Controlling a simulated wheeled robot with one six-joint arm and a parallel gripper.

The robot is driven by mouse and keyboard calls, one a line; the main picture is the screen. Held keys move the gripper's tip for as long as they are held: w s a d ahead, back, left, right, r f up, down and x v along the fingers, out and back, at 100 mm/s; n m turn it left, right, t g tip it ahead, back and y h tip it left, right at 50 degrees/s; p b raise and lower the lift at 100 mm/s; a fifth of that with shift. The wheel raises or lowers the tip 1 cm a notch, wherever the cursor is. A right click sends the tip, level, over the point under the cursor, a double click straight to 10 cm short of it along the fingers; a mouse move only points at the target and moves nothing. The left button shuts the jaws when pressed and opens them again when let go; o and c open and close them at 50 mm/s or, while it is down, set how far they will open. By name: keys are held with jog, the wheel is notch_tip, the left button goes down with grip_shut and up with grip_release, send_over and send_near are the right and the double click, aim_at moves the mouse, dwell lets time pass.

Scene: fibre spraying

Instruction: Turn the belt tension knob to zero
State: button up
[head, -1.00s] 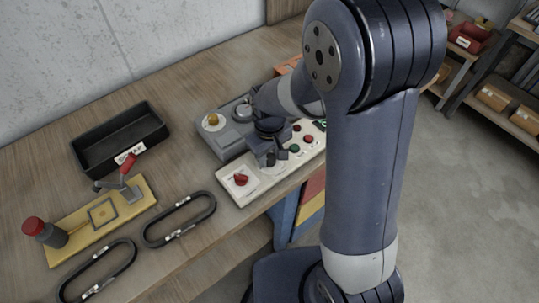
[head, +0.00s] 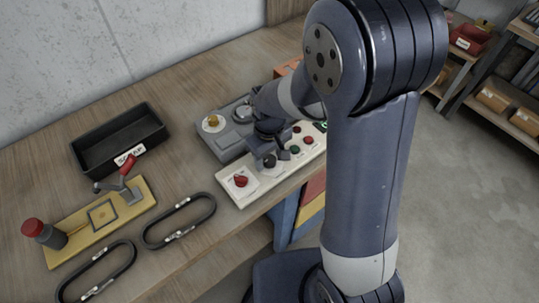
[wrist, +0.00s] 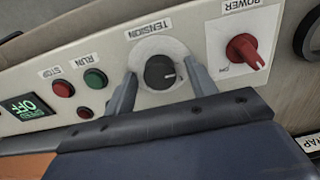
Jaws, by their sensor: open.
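The round black tension knob (wrist: 160,72) sits on a white dial in the wrist view, under a TENSION label. Its white pointer mark faces right in that view. My gripper (wrist: 162,82) is open, with one grey finger on each side of the knob. I cannot tell whether either finger touches it. In the head view the knob (head: 269,161) shows as a dark shape on the control panel (head: 236,197), beside my gripper (head: 277,156). The dial's scale is too small to read.
A red power switch (wrist: 245,51) is close beside the knob. Black belts (head: 180,219), a yellow fixture (head: 80,229) and a scrap tray (head: 92,160) lie left.

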aim_at(270, 159)
jog(key=shift+r, duration=0.1)
notch_tip(270, 159, up, 11)
jog(key=shift+b, duration=0.3)
jog(key=shift+f, duration=0.3)
notch_tip(270, 159, down, 11)
jog(key=shift+r+p, duration=0.15)
jog(key=shift+p, duration=0.15)
dwell(0.5)
